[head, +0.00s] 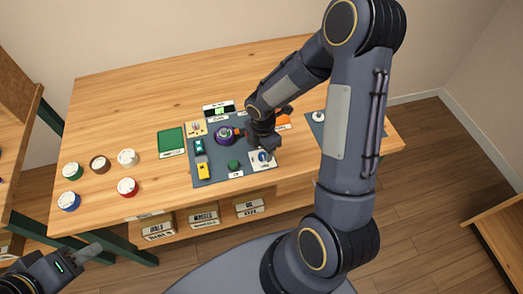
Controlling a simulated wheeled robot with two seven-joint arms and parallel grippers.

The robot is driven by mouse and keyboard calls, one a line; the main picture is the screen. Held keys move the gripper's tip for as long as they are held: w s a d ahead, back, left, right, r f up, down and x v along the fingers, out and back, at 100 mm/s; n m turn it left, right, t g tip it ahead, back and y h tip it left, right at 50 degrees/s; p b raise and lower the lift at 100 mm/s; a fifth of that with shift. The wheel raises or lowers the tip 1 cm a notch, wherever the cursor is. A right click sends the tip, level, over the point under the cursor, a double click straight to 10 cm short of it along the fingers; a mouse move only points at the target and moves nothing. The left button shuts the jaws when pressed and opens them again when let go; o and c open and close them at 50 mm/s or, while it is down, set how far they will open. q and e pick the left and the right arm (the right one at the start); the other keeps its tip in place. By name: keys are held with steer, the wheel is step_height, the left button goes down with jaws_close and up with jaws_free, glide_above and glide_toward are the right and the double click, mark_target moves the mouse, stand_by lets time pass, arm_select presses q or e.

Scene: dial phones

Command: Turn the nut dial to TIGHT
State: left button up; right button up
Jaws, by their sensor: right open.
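A small dial with a blue and white face (263,156) sits on a white plate at the front right of the dark mat (215,176). It may be the nut dial; its lettering is too small to read. My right gripper (265,147) is open and points down just above and behind this dial, partly hiding it. I cannot tell whether the fingers touch it. My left gripper (90,251) is at the lower left, off the table's front edge and away from the mat; its jaw gap is not clear.
Several round coloured pieces stand at the table's left, including a red one (127,187). Labelled bins (203,216) sit below.

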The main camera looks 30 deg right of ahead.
steer(key=shift+f, duration=0.85)
steer(key=c, duration=1)
